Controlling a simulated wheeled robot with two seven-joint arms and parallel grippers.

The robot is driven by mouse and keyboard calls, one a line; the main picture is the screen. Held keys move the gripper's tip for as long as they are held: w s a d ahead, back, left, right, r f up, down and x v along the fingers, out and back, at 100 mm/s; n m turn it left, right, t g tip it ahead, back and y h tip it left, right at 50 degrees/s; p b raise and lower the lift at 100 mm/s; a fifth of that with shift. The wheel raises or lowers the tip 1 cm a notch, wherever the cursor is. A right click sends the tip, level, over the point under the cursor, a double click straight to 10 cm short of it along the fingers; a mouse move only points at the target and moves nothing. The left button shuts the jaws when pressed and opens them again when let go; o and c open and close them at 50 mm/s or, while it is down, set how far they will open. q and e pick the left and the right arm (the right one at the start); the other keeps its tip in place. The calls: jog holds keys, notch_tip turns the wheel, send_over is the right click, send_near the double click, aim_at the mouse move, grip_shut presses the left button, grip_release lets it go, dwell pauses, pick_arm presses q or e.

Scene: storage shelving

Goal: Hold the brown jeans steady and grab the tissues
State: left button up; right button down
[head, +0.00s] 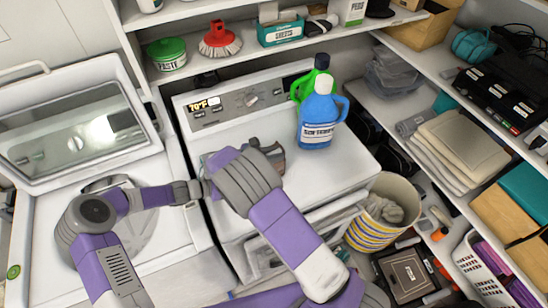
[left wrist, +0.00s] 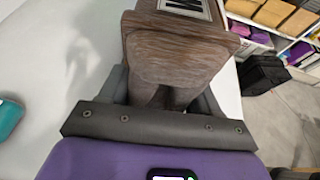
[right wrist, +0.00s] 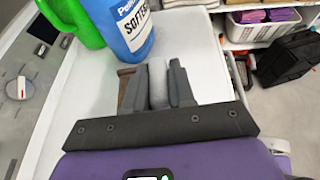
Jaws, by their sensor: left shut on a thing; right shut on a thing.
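In the head view the jeans (head: 218,158) lie on the white machine top, mostly hidden by my right gripper (head: 264,150). In the right wrist view my right gripper (right wrist: 160,80) is shut on a narrow light grey thing (right wrist: 158,85), seemingly the tissues; little of it shows. A brown edge of the jeans (right wrist: 126,88) lies just left of the fingers.
A blue softener bottle (head: 318,122) and a green bottle (head: 303,88) stand on the machine (head: 345,165) behind my right gripper. The striped basket (head: 372,232) stands at its right. A shelf (head: 190,65) with a brush and tubs runs above. Machine top right of the bottles is clear.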

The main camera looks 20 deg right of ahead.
notch_tip(320, 180, up, 10)
jog(key=shift+f, duration=0.1)
pick_arm(q)
jog(key=o, duration=1.5)
jog(key=v, duration=1.2)
